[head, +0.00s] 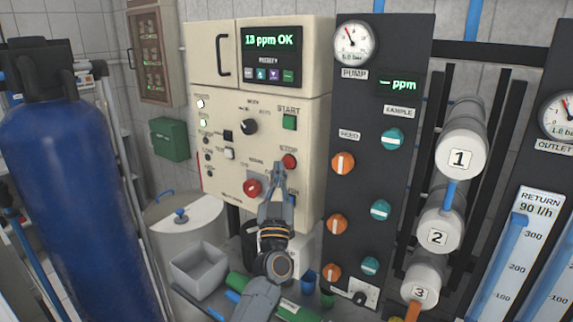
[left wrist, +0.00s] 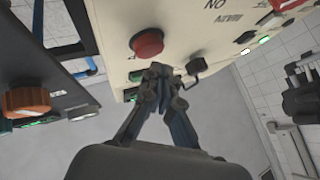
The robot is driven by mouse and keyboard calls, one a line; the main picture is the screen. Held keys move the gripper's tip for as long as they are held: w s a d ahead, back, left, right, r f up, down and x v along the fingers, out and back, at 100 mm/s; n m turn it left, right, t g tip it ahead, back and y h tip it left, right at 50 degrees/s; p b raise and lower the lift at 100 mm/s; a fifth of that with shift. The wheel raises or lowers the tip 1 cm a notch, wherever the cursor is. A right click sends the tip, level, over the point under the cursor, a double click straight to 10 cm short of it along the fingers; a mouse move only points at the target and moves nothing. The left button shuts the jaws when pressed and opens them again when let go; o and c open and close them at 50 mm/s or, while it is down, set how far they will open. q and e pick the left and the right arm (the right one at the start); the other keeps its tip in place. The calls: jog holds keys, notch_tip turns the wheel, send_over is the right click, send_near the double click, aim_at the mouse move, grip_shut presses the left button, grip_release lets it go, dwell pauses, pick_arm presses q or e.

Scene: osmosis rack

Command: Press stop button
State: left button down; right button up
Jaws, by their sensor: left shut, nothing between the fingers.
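The red stop button (head: 289,161) sits on the right part of the cream control panel (head: 225,168), under the STOP label and below the green start button (head: 289,122). My left gripper (head: 278,166) is shut and empty, its fingertips close to the left of the stop button in the head view. In the left wrist view the red button (left wrist: 147,43) shows uncovered just beyond the shut fingertips (left wrist: 160,72). I cannot tell whether they touch the panel; they do not cover the button. My right gripper is out of view.
A red knob (head: 252,188) and a black mode knob (head: 249,127) are on the same panel. A dark pump panel (head: 362,185) with orange and teal knobs stands right. A grey bin (head: 199,270) is below, and a blue tank (head: 70,190) stands left.

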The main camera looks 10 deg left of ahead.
pick_arm(q)
jog(key=shift+w, duration=0.1)
dwell(0.3)
jog(key=shift+w+d, duration=0.15)
jog(key=shift+w, duration=0.15)
jog(key=shift+w+d, duration=0.15)
jog(key=shift+w, duration=0.25)
dwell(0.7)
dwell(0.4)
jog(key=shift+s+a+p, duration=0.3)
jog(key=shift+s+p, duration=0.15)
jog(key=shift+s, duration=0.35)
